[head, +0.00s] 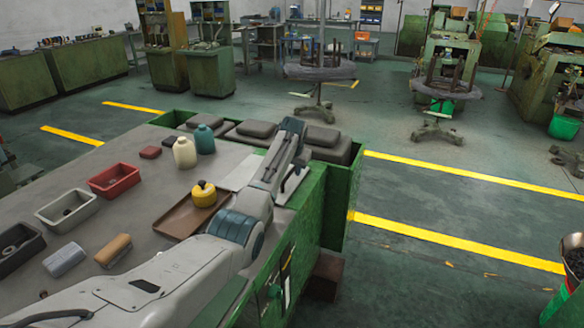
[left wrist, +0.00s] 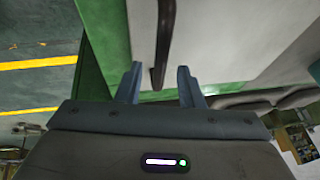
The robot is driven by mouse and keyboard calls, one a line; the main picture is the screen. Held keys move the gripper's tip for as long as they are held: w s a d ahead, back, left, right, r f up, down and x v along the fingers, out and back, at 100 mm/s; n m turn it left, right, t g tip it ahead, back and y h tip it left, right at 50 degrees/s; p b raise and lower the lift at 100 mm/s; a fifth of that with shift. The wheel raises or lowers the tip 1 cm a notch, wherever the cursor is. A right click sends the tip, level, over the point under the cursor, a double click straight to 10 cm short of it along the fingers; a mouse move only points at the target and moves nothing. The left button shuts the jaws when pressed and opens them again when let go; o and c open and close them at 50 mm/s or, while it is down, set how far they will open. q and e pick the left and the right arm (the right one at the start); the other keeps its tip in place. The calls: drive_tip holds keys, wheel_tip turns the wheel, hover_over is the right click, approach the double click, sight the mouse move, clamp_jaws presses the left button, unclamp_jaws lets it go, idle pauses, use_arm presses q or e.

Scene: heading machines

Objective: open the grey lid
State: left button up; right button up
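The grey lid (head: 239,173) is a flat light grey panel at the bench's right side in the head view, partly hidden behind my left arm. It appears shut and level with the top. Its dark bar handle (head: 292,179) shows beside my arm. In the left wrist view the pale lid surface (left wrist: 215,35) fills the upper middle, with the dark handle (left wrist: 163,45) running down it. My left gripper (left wrist: 158,80) is open, its two fingers apart on either side of the handle's near end in the picture. Whether they touch it is unclear. My right gripper is not in view.
A brown tray (head: 178,217) with a yellow container (head: 203,194) lies left of the lid. A cream bottle (head: 184,152), a teal bottle (head: 205,139) and a red bin (head: 115,180) stand further left.

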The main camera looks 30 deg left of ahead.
use_arm(q)
clamp_jaws()
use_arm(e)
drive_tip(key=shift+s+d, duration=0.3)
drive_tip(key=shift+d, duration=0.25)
use_arm(q)
drive_tip(key=shift+r, duration=0.1)
